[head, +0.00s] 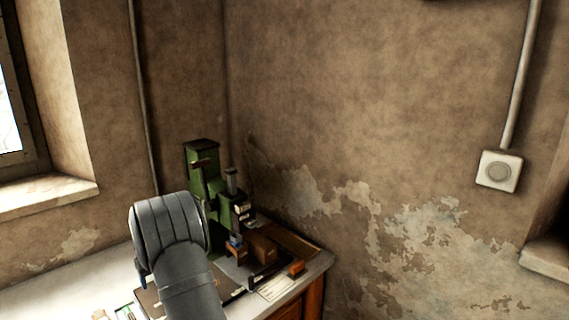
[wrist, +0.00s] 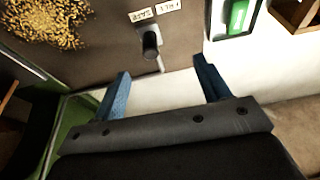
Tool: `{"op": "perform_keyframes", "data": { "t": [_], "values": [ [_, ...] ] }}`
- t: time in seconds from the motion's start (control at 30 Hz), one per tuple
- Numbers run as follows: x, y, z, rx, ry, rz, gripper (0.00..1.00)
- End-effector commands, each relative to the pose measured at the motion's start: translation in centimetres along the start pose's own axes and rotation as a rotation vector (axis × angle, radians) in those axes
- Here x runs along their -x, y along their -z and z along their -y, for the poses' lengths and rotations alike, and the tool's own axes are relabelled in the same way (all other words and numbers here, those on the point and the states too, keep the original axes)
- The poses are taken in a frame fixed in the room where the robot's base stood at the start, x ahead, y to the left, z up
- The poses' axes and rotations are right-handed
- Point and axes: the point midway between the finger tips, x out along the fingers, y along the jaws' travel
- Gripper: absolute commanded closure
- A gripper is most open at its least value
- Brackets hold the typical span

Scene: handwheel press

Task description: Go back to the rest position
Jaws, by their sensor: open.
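My gripper (wrist: 164,82) shows in the wrist view with its two blue fingers spread apart and nothing between them. It hovers over a pale bench strip (wrist: 165,93) near the edge of a dark brown board. In the head view my grey arm stands in front of the bench, and it hides the gripper's fingers. The green handwheel press (head: 203,165) stands at the back corner of the bench, partly behind my arm. A dark knob or lever (wrist: 151,44) on a plate lies just beyond the fingertips.
A brown block (head: 262,248) and a small orange-brown block (head: 296,268) sit right of the press. Yellow granular material (wrist: 48,20) lies on the dark board. A green-and-white item (wrist: 238,17) is at the top right. The white bench (head: 60,280) looks largely clear at left.

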Motion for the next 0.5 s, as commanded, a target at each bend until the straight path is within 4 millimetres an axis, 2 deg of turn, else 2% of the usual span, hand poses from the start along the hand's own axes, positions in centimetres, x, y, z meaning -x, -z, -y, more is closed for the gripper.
{"op": "perform_keyframes", "data": {
  "t": [0.03, 0.23, 0.5],
  "values": [
    [1.2, 0.4, 0.0, 0.001, -0.001, -0.004, 0.31],
    [5.0, 1.6, 0.0, 0.002, -0.001, -0.004, 0.31],
    [8.3, 1.1, -4.5, -0.097, -0.028, -0.066, 0.31]
  ]
}}
